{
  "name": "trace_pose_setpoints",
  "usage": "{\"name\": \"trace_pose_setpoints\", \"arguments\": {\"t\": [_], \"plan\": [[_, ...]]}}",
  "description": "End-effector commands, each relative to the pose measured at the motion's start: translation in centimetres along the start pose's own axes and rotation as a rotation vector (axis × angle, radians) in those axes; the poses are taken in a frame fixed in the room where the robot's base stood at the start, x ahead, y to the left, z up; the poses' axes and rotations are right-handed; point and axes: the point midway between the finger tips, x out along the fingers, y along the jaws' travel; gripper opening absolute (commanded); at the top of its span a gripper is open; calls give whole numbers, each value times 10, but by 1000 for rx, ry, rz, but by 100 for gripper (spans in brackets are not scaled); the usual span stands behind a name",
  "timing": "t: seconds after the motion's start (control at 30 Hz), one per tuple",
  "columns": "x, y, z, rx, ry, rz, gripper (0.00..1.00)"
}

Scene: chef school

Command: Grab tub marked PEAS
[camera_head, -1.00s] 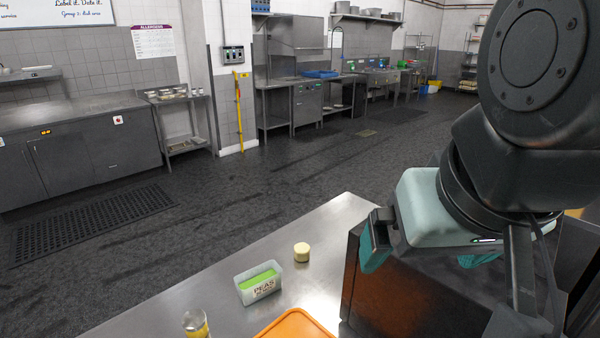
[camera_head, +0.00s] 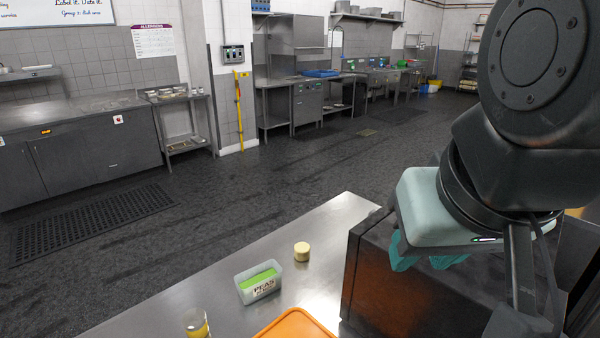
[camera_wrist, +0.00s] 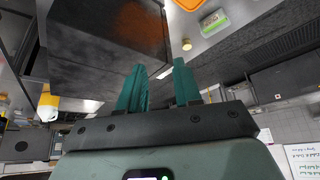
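The tub marked PEAS (camera_head: 259,283) is a small pale translucent box with green contents and a white label. It stands upright on the steel counter (camera_head: 225,300), and also shows at the top of the wrist view (camera_wrist: 213,21). My gripper (camera_head: 422,262) is well to the right of the tub, beside a dark box, and holds nothing. In the wrist view, its two teal fingers (camera_wrist: 160,68) are apart with a clear gap between them.
A dark boxy appliance (camera_head: 400,280) stands between my gripper and the tub. A round yellowish piece (camera_head: 302,251) sits behind the tub, an orange tray (camera_head: 295,325) in front, and a glass jar (camera_head: 196,323) at front left. Counter left of the tub is bare.

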Motion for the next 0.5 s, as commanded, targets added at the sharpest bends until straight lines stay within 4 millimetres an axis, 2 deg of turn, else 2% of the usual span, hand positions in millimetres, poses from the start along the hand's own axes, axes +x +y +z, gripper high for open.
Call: {"name": "trace_pose_setpoints", "arguments": {"t": [0.17,0.37,0.5], "plan": [[4,-1,-12,-56,-36,2,33],[30,-12,-59,-293,-176,21,33],[62,-29,-95,-499,-281,50,33]]}}
